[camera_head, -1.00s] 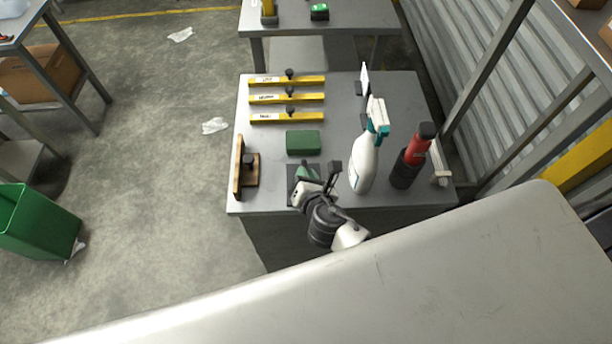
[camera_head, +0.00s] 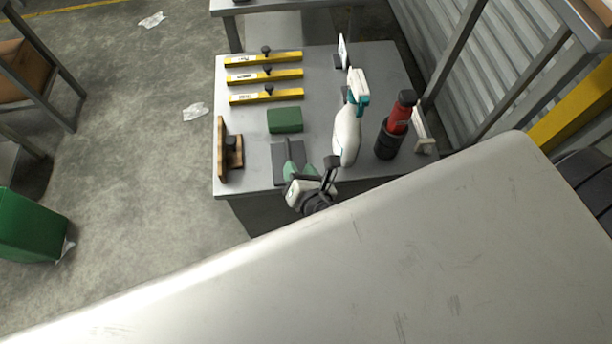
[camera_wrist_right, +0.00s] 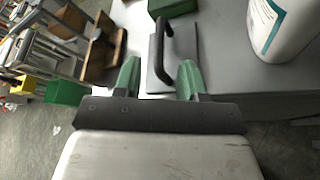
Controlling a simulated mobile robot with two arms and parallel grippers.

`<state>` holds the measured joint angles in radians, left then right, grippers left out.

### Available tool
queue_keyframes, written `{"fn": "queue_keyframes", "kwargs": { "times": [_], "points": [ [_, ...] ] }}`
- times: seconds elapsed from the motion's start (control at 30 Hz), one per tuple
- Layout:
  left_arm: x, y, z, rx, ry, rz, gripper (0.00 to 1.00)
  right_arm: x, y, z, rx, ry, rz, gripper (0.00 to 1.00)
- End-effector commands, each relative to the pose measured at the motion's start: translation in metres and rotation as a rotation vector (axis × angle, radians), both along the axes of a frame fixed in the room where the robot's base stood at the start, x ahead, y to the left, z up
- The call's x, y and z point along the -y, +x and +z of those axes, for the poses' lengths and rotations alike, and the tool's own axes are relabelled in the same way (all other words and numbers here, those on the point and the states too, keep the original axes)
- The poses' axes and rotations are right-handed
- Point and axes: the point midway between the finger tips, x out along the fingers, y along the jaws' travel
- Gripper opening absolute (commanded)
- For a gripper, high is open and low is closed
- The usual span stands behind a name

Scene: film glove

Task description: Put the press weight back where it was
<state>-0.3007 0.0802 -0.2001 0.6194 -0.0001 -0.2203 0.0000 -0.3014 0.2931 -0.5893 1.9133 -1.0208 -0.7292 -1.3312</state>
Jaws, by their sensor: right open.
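The press weight seems to be the dark flat plate (camera_head: 281,151) near the front edge of the table. In the right wrist view it shows as a dark plate (camera_wrist_right: 186,45) with a black arched handle. My right gripper (camera_head: 302,170) is open at the table's front edge, over the near part of the plate. In the right wrist view its green fingertips (camera_wrist_right: 158,75) stand apart, with the near end of the handle appearing between them. I cannot tell whether a finger touches the handle. The left gripper is not in view.
On the grey table (camera_head: 204,0) behind little shows. On the work table (camera_head: 318,75) are a green block (camera_head: 285,120), yellow bars (camera_head: 264,77), a wooden bracket (camera_head: 224,150), a spray bottle (camera_head: 347,135) and a red-black bottle (camera_head: 392,132). The spray bottle stands close right of my gripper.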

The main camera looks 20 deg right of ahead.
Motion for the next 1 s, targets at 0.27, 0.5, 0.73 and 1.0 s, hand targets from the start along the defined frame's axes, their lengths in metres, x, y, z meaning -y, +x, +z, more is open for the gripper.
{"fn": "queue_keyframes", "kwargs": {
  "times": [0.27, 0.5, 0.73, 1.0],
  "points": [
    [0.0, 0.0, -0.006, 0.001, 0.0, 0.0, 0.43, -0.002, -0.041, 0.015, 0.0, 0.0, 0.0, 0.41],
    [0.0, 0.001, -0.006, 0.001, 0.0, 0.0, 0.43, -0.002, -0.047, 0.019, 0.001, 0.001, 0.0, 0.41],
    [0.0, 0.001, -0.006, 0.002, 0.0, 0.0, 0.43, 0.001, -0.046, -0.005, -0.047, 0.045, -0.021, 0.41],
    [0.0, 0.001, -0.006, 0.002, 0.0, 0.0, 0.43, 0.04, -0.08, -0.177, -0.415, 0.508, -0.364, 0.41]
  ]
}}
